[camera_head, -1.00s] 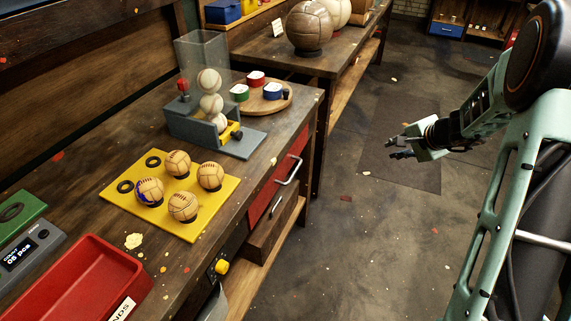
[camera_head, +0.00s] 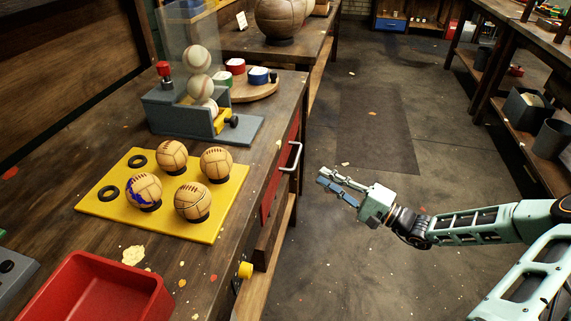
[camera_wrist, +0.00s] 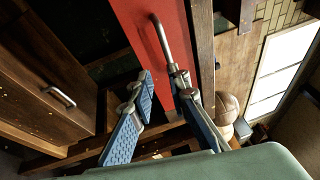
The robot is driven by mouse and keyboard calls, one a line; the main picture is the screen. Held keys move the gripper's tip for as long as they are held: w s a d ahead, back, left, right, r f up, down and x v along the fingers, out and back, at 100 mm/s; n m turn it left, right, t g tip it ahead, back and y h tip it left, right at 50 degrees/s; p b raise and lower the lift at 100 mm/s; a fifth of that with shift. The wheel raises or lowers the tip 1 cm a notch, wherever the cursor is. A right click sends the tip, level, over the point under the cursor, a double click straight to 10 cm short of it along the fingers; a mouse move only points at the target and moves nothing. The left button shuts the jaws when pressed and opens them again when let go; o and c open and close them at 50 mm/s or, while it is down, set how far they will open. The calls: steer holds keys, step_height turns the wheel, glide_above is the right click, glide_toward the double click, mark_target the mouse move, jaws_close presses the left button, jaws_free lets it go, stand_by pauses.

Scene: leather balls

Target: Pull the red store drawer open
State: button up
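The red store drawer (camera_head: 279,177) is in the side of the workbench, seen edge-on in the head view. Its silver bar handle (camera_head: 296,157) sticks out to the right. In the wrist view the red front (camera_wrist: 142,27) fills the upper middle, and the handle (camera_wrist: 161,38) runs down toward my fingers. My gripper (camera_head: 323,176) is open and empty, a little to the right of the handle in the head view, with a gap between them. In the wrist view the blue-padded fingers (camera_wrist: 165,92) are spread below the handle. The drawer looks shut.
A wooden drawer with its own handle (camera_wrist: 59,96) shows at left in the wrist view. A yellow knob (camera_head: 245,270) juts from the bench's lower side. The bench top holds a yellow ball tray (camera_head: 215,230) and a red bin (camera_head: 150,288).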

mark_target(297, 155)
steer(key=shift+t, duration=0.3)
steer(key=x, duration=0.3)
steer(key=b+x, duration=0.1)
steer(key=x, duration=0.3)
steer(key=r+x, duration=0.1)
steer(key=x, duration=0.2)
steer(key=shift+w+a+r+b, duration=0.1)
steer(key=shift+w+a+b, duration=0.1)
steer(key=shift+b, duration=0.2)
jaws_close()
